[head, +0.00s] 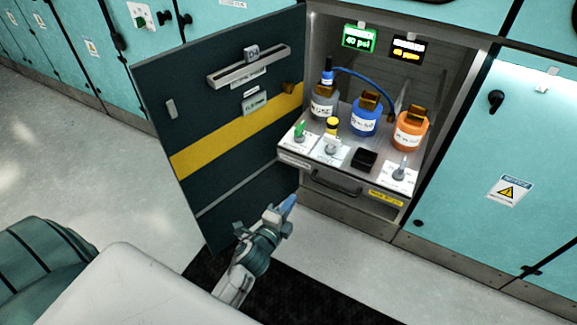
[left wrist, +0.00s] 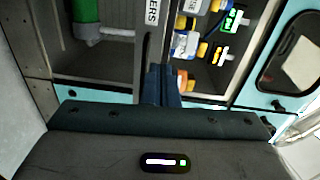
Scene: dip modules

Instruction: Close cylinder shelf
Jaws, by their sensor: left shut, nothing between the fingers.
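The shelf (head: 345,150) sticks out of the open cabinet, bearing a grey, a blue and an orange bottle. Its front has a dark handle (head: 335,184) below it and a yellow label. In the left wrist view, a grey front strip (left wrist: 152,42) ends in the letters "ERS", with a green cylinder (left wrist: 86,12) on its left. My left gripper (head: 287,204) is shut and empty, below and in front of the shelf's left corner in the head view. In the left wrist view its fingers (left wrist: 162,84) overlap the strip's end; contact cannot be told. My right gripper is out of view.
The dark cabinet door (head: 225,150) with a yellow stripe stands open on the left, near my left arm. Teal cabinets (head: 500,150) line the right side. A dark mat (head: 310,295) lies on the floor. Two pressure displays (head: 358,37) hang inside.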

